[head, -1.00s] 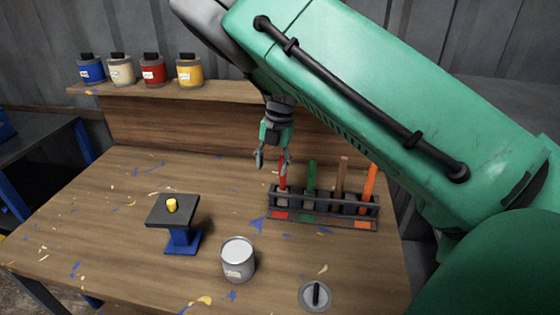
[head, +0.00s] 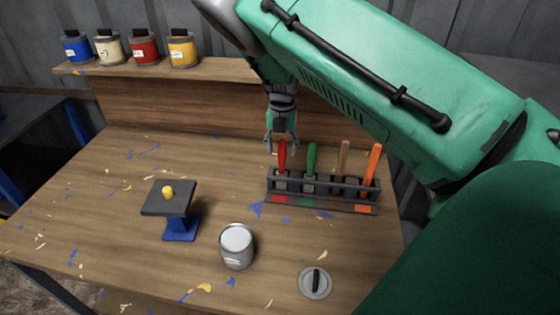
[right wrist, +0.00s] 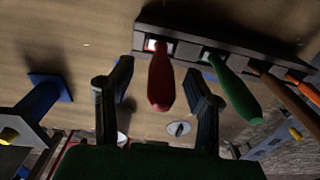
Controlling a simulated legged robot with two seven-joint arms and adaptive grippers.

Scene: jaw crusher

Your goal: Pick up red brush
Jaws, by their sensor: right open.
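The red brush (head: 282,158) stands upright at the left end of a dark brush rack (head: 325,205), its red handle pointing up. In the right wrist view, the red brush (right wrist: 161,78) shows between the two open fingers, with the rack (right wrist: 215,47) behind it. My right gripper (head: 282,145) is open at the upper part of the red handle. I cannot tell whether a finger touches it. The right gripper's fingers (right wrist: 160,92) are spread wide in the right wrist view. My left gripper is not in view.
Green (head: 311,160), brown (head: 344,160) and orange (head: 373,168) brushes stand to the right in the rack. A paint can (head: 236,247), a lid (head: 315,283) and a small stand (head: 172,203) are on the table. Several paint jars sit on the back shelf (head: 130,67).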

